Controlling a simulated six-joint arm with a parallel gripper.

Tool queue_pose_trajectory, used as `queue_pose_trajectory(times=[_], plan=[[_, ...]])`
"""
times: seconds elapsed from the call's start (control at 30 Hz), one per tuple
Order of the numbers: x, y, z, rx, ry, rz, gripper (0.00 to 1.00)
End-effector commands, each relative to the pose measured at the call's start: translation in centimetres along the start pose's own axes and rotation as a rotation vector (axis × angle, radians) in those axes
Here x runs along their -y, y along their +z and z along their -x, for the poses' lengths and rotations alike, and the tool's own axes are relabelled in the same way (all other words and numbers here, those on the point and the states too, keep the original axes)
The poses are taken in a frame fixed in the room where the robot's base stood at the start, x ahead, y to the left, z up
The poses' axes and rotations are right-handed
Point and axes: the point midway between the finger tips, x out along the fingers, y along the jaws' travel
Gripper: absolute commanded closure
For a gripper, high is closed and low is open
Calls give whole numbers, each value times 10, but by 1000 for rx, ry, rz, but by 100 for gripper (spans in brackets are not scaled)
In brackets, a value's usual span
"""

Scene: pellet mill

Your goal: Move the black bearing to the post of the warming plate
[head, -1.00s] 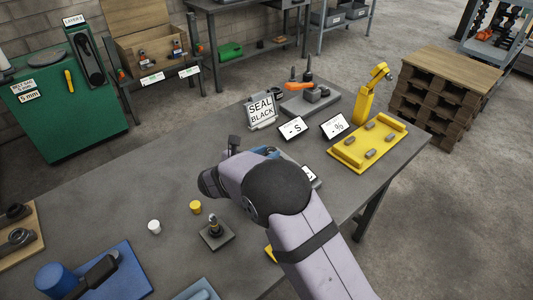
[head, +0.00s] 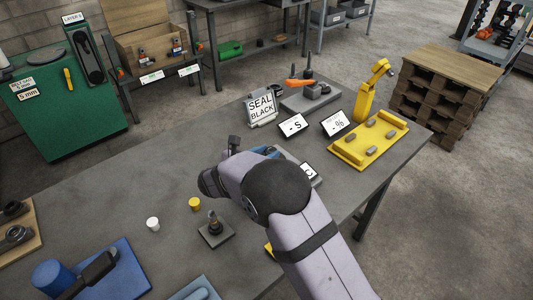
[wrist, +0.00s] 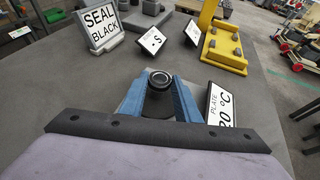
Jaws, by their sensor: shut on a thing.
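In the wrist view, my gripper (wrist: 160,82) has its blue fingers closed on the black bearing (wrist: 158,77), a dark ring with a shiny inner rim. Below the ring, a dark body shows between the fingers. A pale grey edge of a plate (wrist: 129,103), likely the warming plate, shows beside the left finger. A sign reading PLATE and °C (wrist: 221,106) stands to the right. I cannot see the post or tell whether the bearing is around it. In the head view, my arm hides the bearing and most of the plate; only some blue of the gripper shows.
A small dark base with an upright post (head: 215,232) stands left of my arm, near yellow (head: 195,204) and white (head: 153,224) cylinders. The SEAL BLACK sign (head: 262,106) and a yellow tray (head: 368,143) stand beyond. The table's left middle is clear.

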Motion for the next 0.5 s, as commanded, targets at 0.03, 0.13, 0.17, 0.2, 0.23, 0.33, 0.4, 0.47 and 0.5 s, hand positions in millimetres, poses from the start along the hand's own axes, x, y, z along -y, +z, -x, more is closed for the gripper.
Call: queue_pose_trajectory(times=[0.03, 0.13, 0.17, 0.2, 0.23, 0.33, 0.4, 0.47, 0.5], plan=[[0, 0, 0, 1, 0, -1, 100], [0, 0, 0, 1, 0, -1, 100], [0, 0, 0, 1, 0, -1, 100], [0, 0, 0, 1, 0, -1, 100], [0, 0, 0, 1, 0, -1, 64], [0, 0, 0, 0, 0, -1, 49], [0, 0, 0, 0, 0, 0, 49], [0, 0, 0, 0, 0, -1, 49], [0, 0, 0, 0, 0, 0, 49]])
